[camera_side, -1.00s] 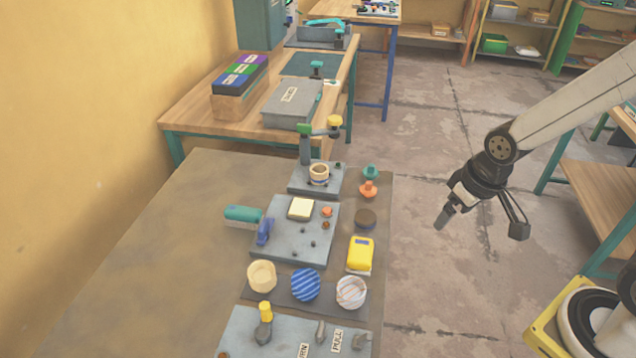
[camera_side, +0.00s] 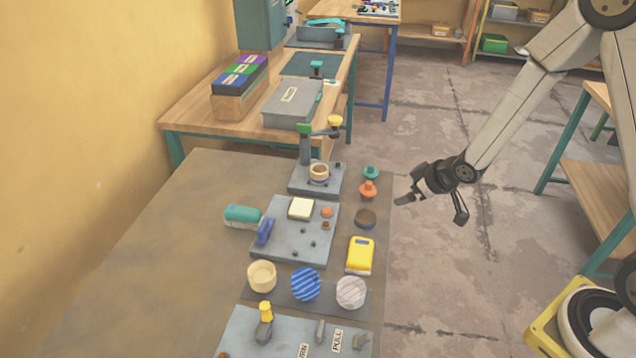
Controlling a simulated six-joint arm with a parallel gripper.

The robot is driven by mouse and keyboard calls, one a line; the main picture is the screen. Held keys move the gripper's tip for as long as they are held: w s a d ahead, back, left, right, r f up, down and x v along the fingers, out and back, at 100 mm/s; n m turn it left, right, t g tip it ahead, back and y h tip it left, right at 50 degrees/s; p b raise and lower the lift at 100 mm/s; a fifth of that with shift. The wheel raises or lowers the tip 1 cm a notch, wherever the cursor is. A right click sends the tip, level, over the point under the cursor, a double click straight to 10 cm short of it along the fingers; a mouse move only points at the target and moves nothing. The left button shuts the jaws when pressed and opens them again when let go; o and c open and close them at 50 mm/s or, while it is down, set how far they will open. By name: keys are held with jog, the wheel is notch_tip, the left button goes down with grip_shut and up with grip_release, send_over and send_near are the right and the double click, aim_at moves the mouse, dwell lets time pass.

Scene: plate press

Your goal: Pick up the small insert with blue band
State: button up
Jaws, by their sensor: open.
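I cannot make out for certain which thing is the small insert with a blue band. Small parts stand in a column at the table's right edge: a teal knobbed piece (camera_side: 370,172), an orange knobbed piece (camera_side: 368,189) and a dark round piece (camera_side: 365,218) whose band colour is too small to read. A blue-striped round disc (camera_side: 305,284) lies on a dark strip farther forward. My gripper (camera_side: 431,209) is open and empty, to the right of the small parts and apart from them, with one finger toward the table edge.
A press stand with a ring (camera_side: 319,172), a grey plate (camera_side: 290,247) with a cream block and pegs, and a yellow box (camera_side: 360,254) are near the parts. A cream cup (camera_side: 262,275) and a pale striped disc (camera_side: 351,292) flank the blue-striped disc. The table's left side is clear.

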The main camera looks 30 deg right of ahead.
notch_tip(320, 180, down, 5)
jog(key=w+n+t+y, duration=0.2)
jog(key=w, duration=0.1)
jog(key=t+y, duration=0.2)
jog(key=y, duration=0.2)
send_near(366, 216)
jog(key=shift+w+a+f+n, duration=0.4)
jog(key=shift+w+f, duration=0.25)
jog(key=shift+w, duration=0.1)
jog(key=shift+w+a, duration=0.1)
jog(key=shift+x, duration=3.8)
jog(key=shift+r, duration=0.2)
grip_shut()
